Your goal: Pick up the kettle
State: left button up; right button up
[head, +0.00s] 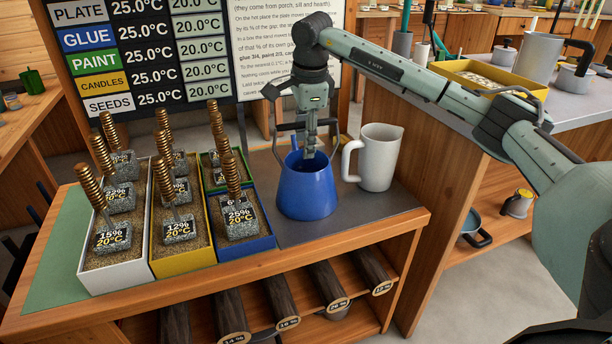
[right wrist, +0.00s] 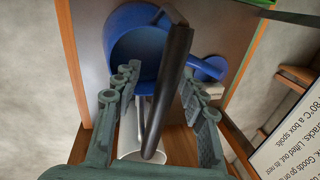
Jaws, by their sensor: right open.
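The kettle (head: 307,192) is blue, with a dark handle arched over its top, and stands upright on the dark plate of the bench. It also shows in the right wrist view (right wrist: 128,42), where its dark handle (right wrist: 170,85) runs between my two fingers. My right gripper (head: 309,152) points down from above over the kettle. In the right wrist view my right gripper (right wrist: 162,85) is open, with a finger on each side of the handle and gaps beside it. My left gripper is not in view.
A white pitcher (head: 378,158) stands close to the kettle's right. Left of it are sand boxes in white (head: 118,268), yellow (head: 181,263) and blue (head: 246,247) with several labelled blocks and coiled rods. A temperature board (head: 150,55) stands behind.

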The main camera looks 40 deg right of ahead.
jog(key=shift+f, duration=0.25)
dwell(0.5)
grip_shut()
dwell(0.4)
jog(key=shift+r, duration=0.15)
